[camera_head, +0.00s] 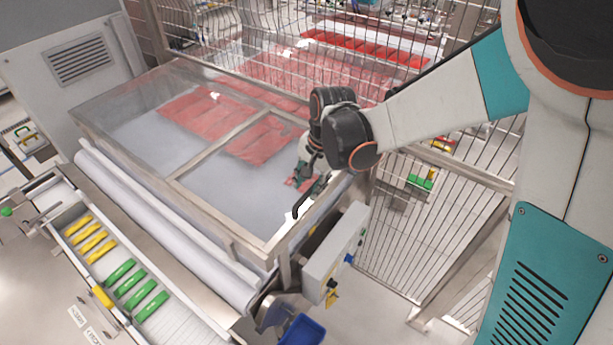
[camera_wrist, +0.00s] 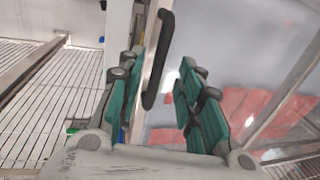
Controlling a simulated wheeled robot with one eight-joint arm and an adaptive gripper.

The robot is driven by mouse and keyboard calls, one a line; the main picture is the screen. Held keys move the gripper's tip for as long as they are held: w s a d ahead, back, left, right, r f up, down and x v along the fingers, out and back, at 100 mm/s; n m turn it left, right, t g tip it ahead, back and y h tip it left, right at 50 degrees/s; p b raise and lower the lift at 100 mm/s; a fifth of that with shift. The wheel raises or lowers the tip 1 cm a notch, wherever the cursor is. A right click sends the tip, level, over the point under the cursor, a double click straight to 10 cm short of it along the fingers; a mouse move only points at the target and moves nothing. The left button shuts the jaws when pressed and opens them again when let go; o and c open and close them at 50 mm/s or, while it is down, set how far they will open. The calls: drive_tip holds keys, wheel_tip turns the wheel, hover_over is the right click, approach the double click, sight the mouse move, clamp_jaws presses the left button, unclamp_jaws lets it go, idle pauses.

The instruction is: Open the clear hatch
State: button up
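The clear hatch (camera_head: 215,150) is a see-through panel in a steel frame, lying down over the machine bed. Red sheets show through it. Its black bar handle (camera_head: 296,207) is at the frame's right edge, partly hidden by my gripper in the head view. My gripper (camera_head: 309,181) is above the hatch's right edge, close to the handle. In the wrist view my gripper (camera_wrist: 160,70) is open, with its green-padded fingers spread. The black handle (camera_wrist: 158,60) appears between the two fingers, with space on both sides; I cannot tell its depth relative to the fingertips.
A wire fence (camera_head: 440,240) runs behind and right of the machine. A grey control box (camera_head: 335,252) is mounted below the hatch's right corner. A conveyor (camera_head: 190,322) with yellow and green packs runs along the front. A blue bin (camera_head: 302,331) stands at the bottom.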

sight(307, 194)
drive_tip(key=shift+w+a+f, duration=0.1)
drive_tip(key=shift+a+f, duration=0.05)
drive_tip(key=shift+f, duration=0.8)
drive_tip(key=shift+w+a+f, duration=0.1)
drive_tip(key=shift+a+f, duration=0.05)
drive_tip(key=shift+f, duration=0.8)
drive_tip(key=shift+c, duration=0.3)
clamp_jaws()
